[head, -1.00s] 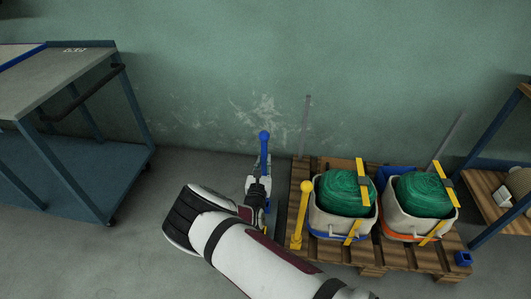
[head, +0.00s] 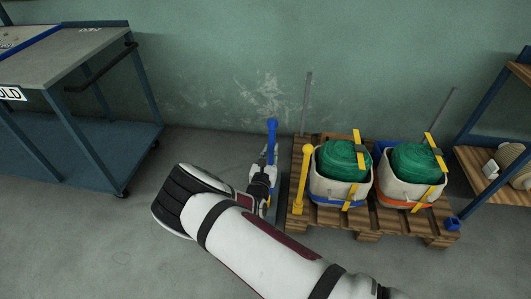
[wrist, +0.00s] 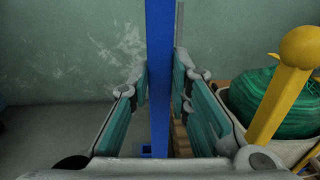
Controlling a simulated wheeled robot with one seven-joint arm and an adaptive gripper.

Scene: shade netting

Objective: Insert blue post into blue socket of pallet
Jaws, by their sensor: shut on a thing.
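My gripper (head: 268,165) is shut on the blue post (head: 272,129), a thin upright rod with a rounded top. The wrist view shows the blue post (wrist: 159,70) between the two finger pads of my gripper (wrist: 160,95). The post stands just left of the wooden pallet (head: 366,237). The blue socket (head: 453,223) is at the pallet's front right corner, empty and well to the right of my gripper. The post's lower end is partly hidden by my arm in the head view. A small blue patch shows beside the post low in the wrist view; I cannot tell what it is.
A yellow post (head: 303,180) stands at the pallet's front left corner, close to my gripper. Grey rods (head: 307,100) rise at the back corners. Two pale tubs (head: 327,188) (head: 395,192) hold green netting. A cart (head: 95,135) is left, a shelf (head: 478,170) right.

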